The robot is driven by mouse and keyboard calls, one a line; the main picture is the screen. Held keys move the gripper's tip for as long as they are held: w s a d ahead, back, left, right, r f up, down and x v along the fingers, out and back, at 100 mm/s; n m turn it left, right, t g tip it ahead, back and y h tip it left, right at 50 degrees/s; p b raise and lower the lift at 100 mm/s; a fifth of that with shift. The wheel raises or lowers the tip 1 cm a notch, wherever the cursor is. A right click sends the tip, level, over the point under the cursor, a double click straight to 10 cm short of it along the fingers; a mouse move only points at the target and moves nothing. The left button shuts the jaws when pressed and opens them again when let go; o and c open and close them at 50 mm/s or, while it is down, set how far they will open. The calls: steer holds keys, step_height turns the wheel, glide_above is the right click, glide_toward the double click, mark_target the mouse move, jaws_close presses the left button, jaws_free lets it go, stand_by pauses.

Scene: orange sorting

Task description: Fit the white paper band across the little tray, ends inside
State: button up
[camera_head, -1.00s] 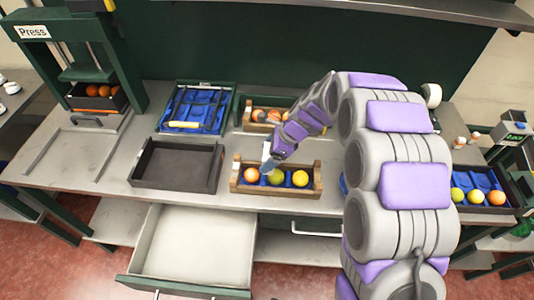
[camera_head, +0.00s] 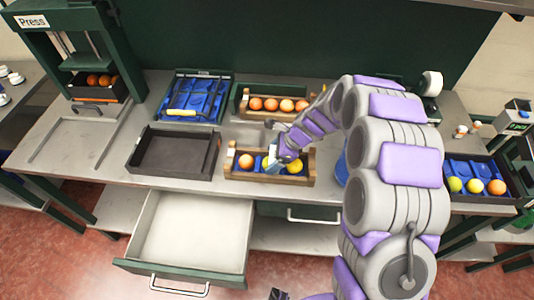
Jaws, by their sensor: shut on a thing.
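The little wooden tray (camera_head: 270,181) stands at the front of the bench with a blue liner. An orange (camera_head: 246,161) sits at its left and a yellow fruit (camera_head: 295,166) at its right. My gripper (camera_head: 271,166) is low over the tray's middle and hides what lies there. It is shut on a small pale piece, which I take to be the white paper band. The band's ends are too small and covered to make out, so I cannot tell whether they are inside the tray.
A second wooden tray with several oranges (camera_head: 271,104) stands behind. An empty black tray (camera_head: 172,153) is to the left, with a blue-lined crate (camera_head: 197,97) behind it. An open drawer (camera_head: 192,232) juts out below. A white roll (camera_head: 432,83) stands back right.

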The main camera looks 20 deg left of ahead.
steer(key=shift+d, duration=0.45)
steer(key=a, duration=0.3)
steer(key=shift+a+f, duration=0.15)
steer(key=shift+f, duration=0.15)
steer(key=shift+d+r+p, duration=0.15)
steer(key=shift+d+p, duration=0.05)
steer(key=shift+d, duration=0.55)
steer(key=shift+d+r+p, duration=0.15)
steer(key=shift+d+p, duration=0.05)
steer(key=shift+d, duration=0.55)
steer(key=shift+a+f, duration=0.25)
steer(key=shift+a, duration=0.95)
steer(key=shift+d+r+p, duration=0.2)
steer(key=shift+d+p, duration=0.2)
steer(key=shift+d, duration=0.7)
steer(key=shift+a+f, duration=0.2)
steer(key=shift+a, duration=0.55)
steer(key=shift+d+r, duration=0.15)
steer(key=shift+d, duration=0.55)
steer(key=shift+a, duration=0.1)
